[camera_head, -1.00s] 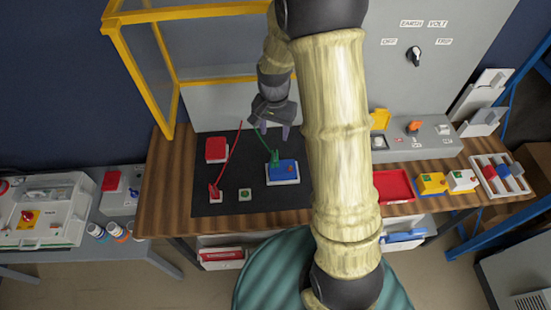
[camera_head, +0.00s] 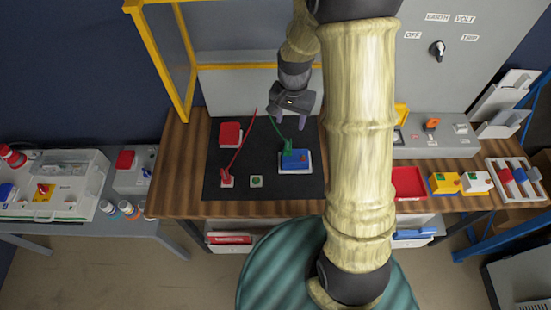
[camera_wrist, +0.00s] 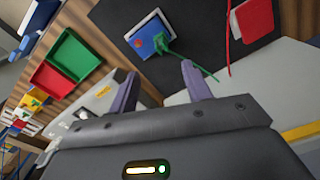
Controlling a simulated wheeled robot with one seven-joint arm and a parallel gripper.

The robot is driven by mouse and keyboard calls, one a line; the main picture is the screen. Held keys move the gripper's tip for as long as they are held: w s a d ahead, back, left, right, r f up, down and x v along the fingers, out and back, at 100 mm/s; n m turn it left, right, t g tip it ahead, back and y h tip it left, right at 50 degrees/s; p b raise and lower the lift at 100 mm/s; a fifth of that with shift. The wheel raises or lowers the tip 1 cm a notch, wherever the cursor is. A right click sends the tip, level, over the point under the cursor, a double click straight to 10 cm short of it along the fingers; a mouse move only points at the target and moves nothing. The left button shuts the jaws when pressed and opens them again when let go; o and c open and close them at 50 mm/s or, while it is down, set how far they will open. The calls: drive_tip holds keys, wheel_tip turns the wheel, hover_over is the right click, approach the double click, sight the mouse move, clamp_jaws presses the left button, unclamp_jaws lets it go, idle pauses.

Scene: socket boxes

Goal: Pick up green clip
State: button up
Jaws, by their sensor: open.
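The green clip (camera_head: 288,147) stands on the blue box (camera_head: 297,161) on the black mat, with a thin green lead rising from it. In the wrist view the green clip (camera_wrist: 163,45) sits on the blue box (camera_wrist: 143,39), above and between my purple fingers. My gripper (camera_head: 288,118) is open and empty, above and behind the blue box, apart from the clip. It also shows in the wrist view (camera_wrist: 160,88).
A red box (camera_head: 230,134), a red clip (camera_head: 228,180) with a red lead and a small green socket (camera_head: 256,181) share the black mat (camera_head: 275,190). A red tray (camera_head: 409,183) lies to the right. A yellow frame (camera_head: 160,60) stands behind left.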

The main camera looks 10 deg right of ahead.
drive_tip(key=s+r+n+t, duration=0.1)
drive_tip(key=s+r+n, duration=0.2)
drive_tip(key=s, duration=0.3)
drive_tip(key=s+r+n+t, duration=0.1)
drive_tip(key=s+r+n, duration=0.2)
drive_tip(key=s, duration=0.4)
drive_tip(key=shift+s+r+n, duration=0.3)
drive_tip(key=shift+w+d, duration=0.1)
drive_tip(key=shift+c, duration=1.4)
